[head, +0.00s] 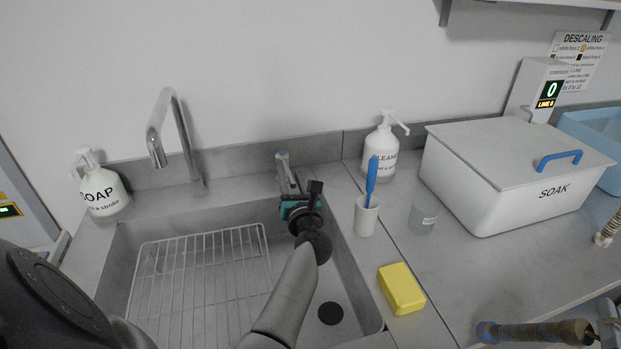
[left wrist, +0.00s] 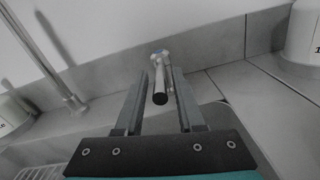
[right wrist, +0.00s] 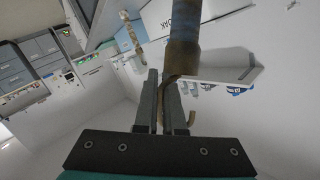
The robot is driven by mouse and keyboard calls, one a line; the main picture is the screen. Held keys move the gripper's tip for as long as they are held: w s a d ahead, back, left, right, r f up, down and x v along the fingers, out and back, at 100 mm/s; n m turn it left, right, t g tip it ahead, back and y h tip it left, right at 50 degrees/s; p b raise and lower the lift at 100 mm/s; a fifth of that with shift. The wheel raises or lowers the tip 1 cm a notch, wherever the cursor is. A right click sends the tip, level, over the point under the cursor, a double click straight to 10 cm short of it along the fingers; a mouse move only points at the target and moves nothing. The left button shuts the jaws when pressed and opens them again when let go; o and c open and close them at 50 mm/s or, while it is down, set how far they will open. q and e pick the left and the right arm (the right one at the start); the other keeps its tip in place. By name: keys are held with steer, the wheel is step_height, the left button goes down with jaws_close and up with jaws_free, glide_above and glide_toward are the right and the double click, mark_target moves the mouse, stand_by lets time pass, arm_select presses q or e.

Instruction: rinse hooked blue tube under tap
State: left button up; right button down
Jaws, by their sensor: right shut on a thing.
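A blue tube with brown deposits (head: 535,332) lies level in the head view at the lower right. My right gripper (head: 603,331) is at its right end. In the right wrist view the tube (right wrist: 184,55) stands past the fingers, and its thin hook (right wrist: 191,119) runs at the nearly closed fingers (right wrist: 160,103). The tap (head: 165,120) arches over the sink at the left; no water shows. My left gripper (head: 288,188) is at the tap lever (head: 283,160) behind the sink. In the left wrist view the lever (left wrist: 160,92) sits between the open fingers; contact is unclear.
The sink holds a wire rack (head: 200,262). On the counter are a soap bottle (head: 101,190), a cleaner bottle (head: 381,150), a white cup with blue brush (head: 366,216), a clear beaker (head: 422,218), a yellow sponge (head: 401,289), a lidded SOAK box (head: 490,195) and another stained tube (head: 607,230).

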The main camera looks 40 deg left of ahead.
arm_select(q)
jaws_close()
steer(key=shift+r, duration=0.1)
stand_by(1.0)
